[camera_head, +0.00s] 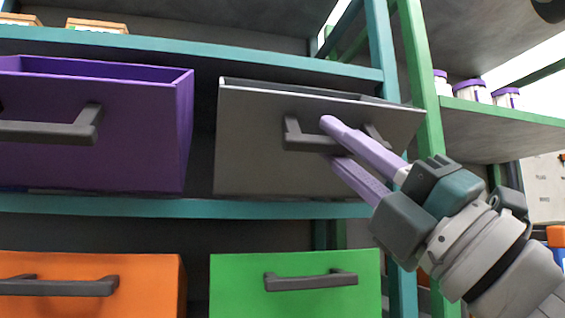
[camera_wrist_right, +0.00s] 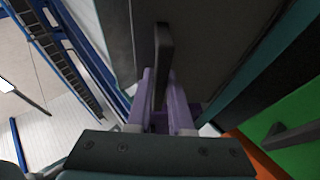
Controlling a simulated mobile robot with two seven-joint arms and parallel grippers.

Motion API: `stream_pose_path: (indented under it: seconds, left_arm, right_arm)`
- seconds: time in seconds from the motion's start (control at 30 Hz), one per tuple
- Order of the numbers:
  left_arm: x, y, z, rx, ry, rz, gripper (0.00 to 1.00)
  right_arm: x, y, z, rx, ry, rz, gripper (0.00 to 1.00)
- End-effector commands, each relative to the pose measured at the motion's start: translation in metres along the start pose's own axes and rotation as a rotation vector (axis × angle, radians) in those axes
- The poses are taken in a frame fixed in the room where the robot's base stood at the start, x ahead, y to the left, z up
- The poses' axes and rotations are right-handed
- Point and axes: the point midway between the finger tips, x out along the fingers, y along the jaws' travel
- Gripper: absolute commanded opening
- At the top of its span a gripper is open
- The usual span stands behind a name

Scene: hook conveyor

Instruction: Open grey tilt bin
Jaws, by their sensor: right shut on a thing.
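The grey tilt bin (camera_head: 262,158) sits on the middle shelf in the head view, between the purple bin and the green post. Its front leans outward a little at the top, and a narrow dark gap shows behind its rim. Its dark handle (camera_head: 300,139) runs across the upper front. My right gripper (camera_head: 328,142) has its purple fingers above and below the handle, shut on it. In the right wrist view the handle (camera_wrist_right: 162,55) stands between the two purple fingers (camera_wrist_right: 160,100). My left gripper is not in view.
A purple bin (camera_head: 95,150) stands open to the left. An orange bin (camera_head: 90,275) and a green bin (camera_head: 230,290) sit on the shelf below. A green post (camera_head: 422,90) and a teal post (camera_head: 381,45) rise close to my right gripper. White jars (camera_head: 472,92) with purple lids stand at upper right.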

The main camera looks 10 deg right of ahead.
Motion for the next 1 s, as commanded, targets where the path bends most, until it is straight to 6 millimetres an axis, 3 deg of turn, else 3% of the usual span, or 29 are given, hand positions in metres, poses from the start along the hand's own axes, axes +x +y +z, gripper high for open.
stream_pose_path:
  seconds: [0.57,0.6,0.8,1.0]
  left_arm:
    - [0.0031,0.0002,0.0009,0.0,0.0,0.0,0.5]
    - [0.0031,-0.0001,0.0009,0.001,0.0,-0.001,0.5]
    - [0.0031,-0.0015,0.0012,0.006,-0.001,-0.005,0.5]
    - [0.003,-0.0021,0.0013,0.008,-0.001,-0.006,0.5]
  right_arm:
    - [-0.0023,-0.0028,-0.0005,0.002,-0.001,-0.006,0.0]
    - [-0.0023,-0.0029,-0.0005,0.002,-0.001,-0.006,0.24]
    - [-0.0021,-0.0022,-0.0006,0.001,-0.001,-0.004,0.46]
    - [-0.0018,-0.0016,-0.0006,0.001,-0.001,-0.003,0.47]
